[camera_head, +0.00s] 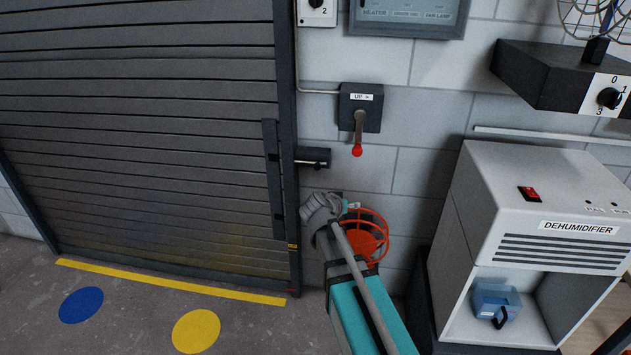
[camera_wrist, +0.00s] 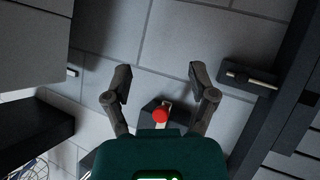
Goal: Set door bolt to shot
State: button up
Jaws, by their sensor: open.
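The door bolt (camera_head: 314,160) is a dark block with a pale metal rod, beside the right edge of the grey slatted shutter (camera_head: 140,130). In the wrist view the bolt (camera_wrist: 248,78) lies to the right of my gripper, apart from it, with its rod and small knob visible. I cannot tell how far the rod reaches toward the door frame. My gripper (camera_wrist: 162,92) is open and empty, its two fingers spread before the wall. In the head view my arm rises from the bottom to below the bolt; its fingers are not clear there.
A red-knobbed lever (camera_head: 357,150) hangs from a box marked UP, right of the bolt; its red knob (camera_wrist: 159,115) shows between my fingers in the wrist view. An orange handwheel (camera_head: 365,240) is partly behind my arm. A dehumidifier (camera_head: 535,240) stands at the right.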

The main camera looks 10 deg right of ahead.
jog(key=w+a+f+t+b, duration=0.1)
jog(key=w+a+t+b, duration=0.35)
jog(key=w, duration=0.25)
jog(key=n+t+y+b, duration=0.2)
jog(key=t+b, duration=0.2)
jog(key=b, duration=0.1)
send_near(317, 168)
jog(key=v, duration=0.3)
jog(key=shift+a, duration=0.25)
jog(key=shift+w+h, duration=0.2)
jog(key=shift+h, duration=0.1)
jog(key=x, duration=1.3)
jog(key=shift+w+d+f, duration=0.1)
jog(key=shift+w+d, duration=0.05)
jog(key=shift+w, duration=0.1)
jog(key=shift+c, duration=0.3)
grip_shut()
